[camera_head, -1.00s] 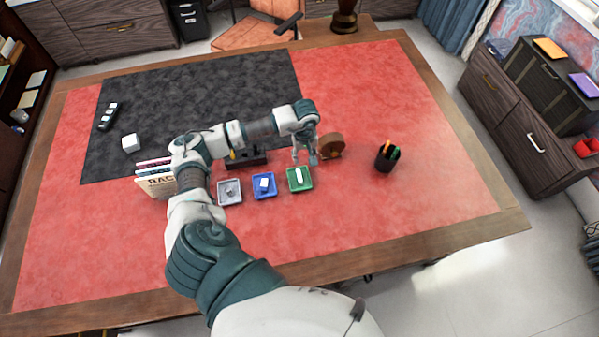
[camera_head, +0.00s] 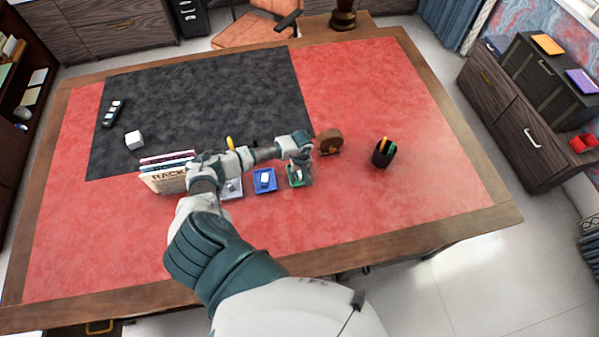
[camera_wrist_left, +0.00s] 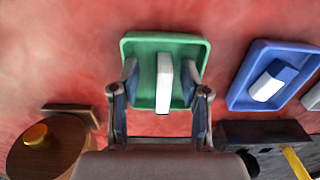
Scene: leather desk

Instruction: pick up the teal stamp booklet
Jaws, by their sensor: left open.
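I cannot clearly pick out the teal stamp booklet; thin coloured edges, one of them teal (camera_head: 163,163), show in the rack (camera_head: 162,181) on the left in the head view. My left gripper (camera_head: 302,178) is low over the green tray (camera_head: 291,184). In the wrist view the open fingers (camera_wrist_left: 159,84) stand on either side of a white block (camera_wrist_left: 164,92), which lies in the green tray (camera_wrist_left: 142,46). A gap shows between each finger and the block. My right gripper is not in view.
A blue tray (camera_head: 258,190) with a blue-and-white block is beside the green one. A brown round dispenser (camera_head: 330,142) and a black pen cup (camera_head: 383,154) stand to the right.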

